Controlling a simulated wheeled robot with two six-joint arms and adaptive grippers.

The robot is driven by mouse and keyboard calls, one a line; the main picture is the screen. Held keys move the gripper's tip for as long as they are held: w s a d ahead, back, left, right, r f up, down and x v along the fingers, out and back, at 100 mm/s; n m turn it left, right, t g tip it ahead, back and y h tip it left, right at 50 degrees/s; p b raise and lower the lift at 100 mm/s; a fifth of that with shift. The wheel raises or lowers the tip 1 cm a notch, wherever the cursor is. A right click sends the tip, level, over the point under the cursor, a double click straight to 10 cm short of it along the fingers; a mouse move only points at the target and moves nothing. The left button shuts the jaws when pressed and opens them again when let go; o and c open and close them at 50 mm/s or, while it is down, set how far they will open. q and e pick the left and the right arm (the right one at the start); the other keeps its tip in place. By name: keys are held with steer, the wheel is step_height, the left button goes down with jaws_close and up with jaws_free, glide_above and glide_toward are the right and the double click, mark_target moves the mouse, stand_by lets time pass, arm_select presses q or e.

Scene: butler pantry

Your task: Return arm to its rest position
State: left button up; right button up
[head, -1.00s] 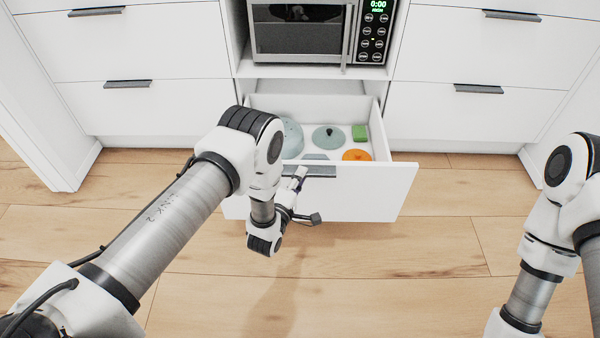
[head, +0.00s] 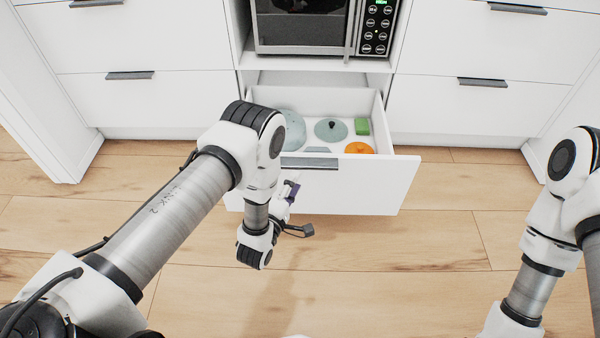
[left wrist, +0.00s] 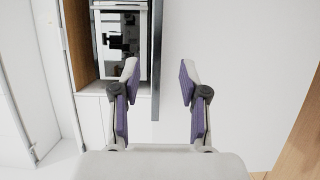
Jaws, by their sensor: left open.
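My left arm (head: 180,205) reaches in from the left, bent down in front of the open drawer. My left gripper (head: 292,190) is just in front of the drawer front, apart from the handle as far as I can tell. In the left wrist view the left gripper (left wrist: 157,85) is open and empty, its purple-padded fingers spread before white panels. My right arm (head: 545,220) is at the right edge, and its gripper is out of view.
The open drawer (head: 375,190) holds a grey-green lid (head: 331,131), an orange lid (head: 358,148), a green block (head: 362,126) and a pale round dish (head: 294,130). A microwave (head: 300,25) sits above. Closed drawers flank it. The wooden floor (head: 400,265) is clear.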

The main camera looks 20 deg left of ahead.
arm_select(q)
steer(key=shift+s+a, duration=0.1)
steer(key=shift+s, duration=0.85)
